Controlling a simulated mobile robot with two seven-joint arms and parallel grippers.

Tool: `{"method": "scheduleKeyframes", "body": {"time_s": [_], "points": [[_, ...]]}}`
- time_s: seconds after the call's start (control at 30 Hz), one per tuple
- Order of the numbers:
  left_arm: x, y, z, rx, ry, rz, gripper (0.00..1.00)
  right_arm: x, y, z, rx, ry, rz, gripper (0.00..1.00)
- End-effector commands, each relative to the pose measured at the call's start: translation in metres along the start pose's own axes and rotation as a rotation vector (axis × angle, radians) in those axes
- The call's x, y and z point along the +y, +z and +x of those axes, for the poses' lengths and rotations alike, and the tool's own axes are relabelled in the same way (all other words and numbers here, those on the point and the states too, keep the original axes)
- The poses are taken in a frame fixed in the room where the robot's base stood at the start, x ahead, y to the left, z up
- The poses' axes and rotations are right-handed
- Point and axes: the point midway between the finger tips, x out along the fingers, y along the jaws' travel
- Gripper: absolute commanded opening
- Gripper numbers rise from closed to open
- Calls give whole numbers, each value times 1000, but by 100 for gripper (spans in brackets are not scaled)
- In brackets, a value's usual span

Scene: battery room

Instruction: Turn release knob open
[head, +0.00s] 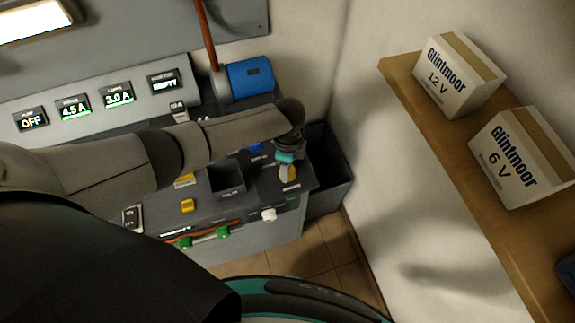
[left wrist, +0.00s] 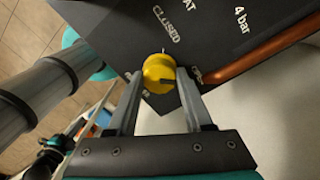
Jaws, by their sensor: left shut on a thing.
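The yellow release knob (left wrist: 158,72) sits on a dark panel between the two fingertips of my left gripper (left wrist: 160,82) in the left wrist view. The fingers are shut on it from both sides. A dark mark shows on the knob, and the word CLOSED stands on the panel beside it. A second label near the right finger is partly hidden. In the head view my left gripper (head: 286,157) reaches down to the bench's right end, with the yellowish knob (head: 287,173) just below it. My right gripper is not clearly visible.
The dark bench holds a square bin (head: 227,178), a blue cylinder (head: 250,77) and a yellow button (head: 187,206). Green handles (head: 222,232) and a white knob (head: 268,214) line its front. A wooden shelf (head: 462,165) with two labelled boxes is on the right wall.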

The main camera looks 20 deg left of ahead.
Motion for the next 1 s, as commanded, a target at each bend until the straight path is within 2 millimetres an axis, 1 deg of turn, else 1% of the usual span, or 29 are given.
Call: {"method": "scheduleKeyframes", "body": {"time_s": [0.23,0.63,0.67,0.9,0.93,1.0], "points": [[0,0,0,-1,1,48,0,0,0,0,0,0,0,0],[0,0,0,-1,1,55,0,0,0,0,0,0,0,0],[0,0,0,-1,1,55,52,0,0,0,0,0,0,0],[0,0,0,-1,0,53,79,0,0,0,0,0,1,0],[0,0,0,-1,0,53,81,0,0,0,0,0,1,0],[0,0,0,-1,0,53,81,0,0,0,0,0,1,0]]}}
